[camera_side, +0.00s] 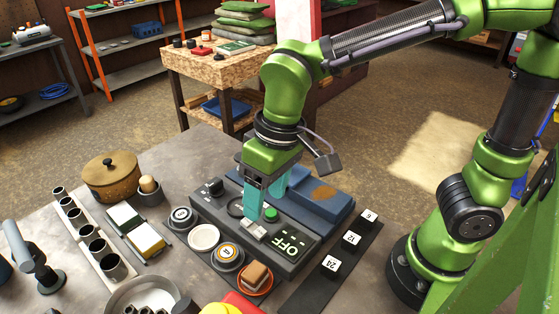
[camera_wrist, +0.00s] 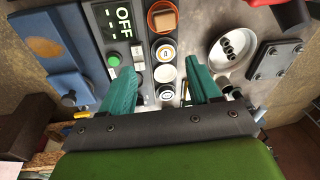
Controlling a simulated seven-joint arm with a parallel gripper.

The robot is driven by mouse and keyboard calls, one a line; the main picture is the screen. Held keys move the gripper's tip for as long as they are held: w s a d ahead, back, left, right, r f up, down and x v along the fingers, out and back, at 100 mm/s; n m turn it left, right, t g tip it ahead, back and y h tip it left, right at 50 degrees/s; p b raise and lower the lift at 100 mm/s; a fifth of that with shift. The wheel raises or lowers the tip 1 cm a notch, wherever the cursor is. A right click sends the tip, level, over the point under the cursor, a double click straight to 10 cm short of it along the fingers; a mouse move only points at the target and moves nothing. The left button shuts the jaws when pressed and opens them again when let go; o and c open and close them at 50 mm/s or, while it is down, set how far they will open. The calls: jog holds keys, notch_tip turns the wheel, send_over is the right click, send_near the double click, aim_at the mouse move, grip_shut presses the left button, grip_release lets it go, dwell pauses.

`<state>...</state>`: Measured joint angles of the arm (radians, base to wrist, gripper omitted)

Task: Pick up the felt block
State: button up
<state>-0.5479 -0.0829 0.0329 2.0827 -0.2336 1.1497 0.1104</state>
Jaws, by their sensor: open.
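A brown block with a paler side, which looks like the felt block (camera_side: 256,274), sits in a round orange-rimmed dish (camera_side: 241,288) at the front of the table. In the wrist view the block (camera_wrist: 163,19) is at the top, beyond the fingertips. My gripper (camera_side: 262,201) points down over the dark control panel, behind the block and apart from it. Its teal fingers are spread with nothing held between them; they also show in the wrist view (camera_wrist: 164,72). The near finger is close to the white switches, and I cannot tell whether it touches them.
The dark panel (camera_side: 208,206) has a green button and an OFF display. Round pots, including a white one (camera_side: 203,238), line its front. A lidded pot (camera_side: 111,177) stands left.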

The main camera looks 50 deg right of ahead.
jog(key=a+g+h, duration=0.1)
jog(key=a, duration=0.4)
send_over(252, 269)
jog(key=shift+h, duration=0.3)
notch_tip(252, 269, down, 12)
jog(key=shift+s+a+r, duration=0.15)
jog(key=shift+r, duration=0.1)
jog(key=shift+f, duration=2.95)
jog(key=shift+c, duration=0.4)
jog(key=c, duration=0.7)
